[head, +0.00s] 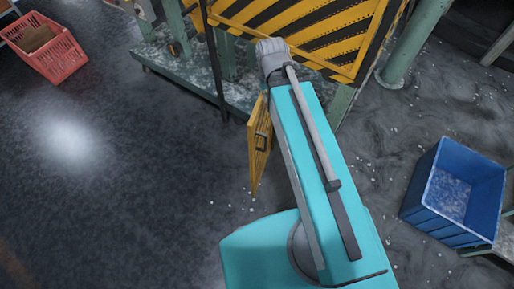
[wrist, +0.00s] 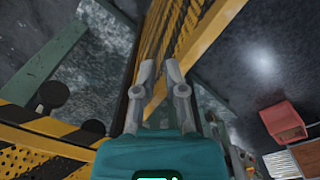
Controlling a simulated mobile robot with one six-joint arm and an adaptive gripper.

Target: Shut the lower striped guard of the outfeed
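The lower guard (head: 259,150) is a yellow panel with a dark handle (head: 262,140). In the head view it stands swung open, seen nearly edge-on, below the striped machine front, and my arm passes close on its right. In the wrist view a yellow, dark-striped panel (wrist: 170,38), which looks like this guard, lies beyond the fingertips. My gripper (wrist: 160,68) has its two fingers apart with nothing seen between them. Contact with the panel cannot be told. My gripper is hidden behind my arm in the head view.
A larger yellow-and-black striped panel (head: 310,30) is above the guard. A green post (head: 413,42) stands to its right. A blue bin (head: 430,205) is at the right and a red crate (head: 62,62) at the upper left. The floor left of the guard is clear.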

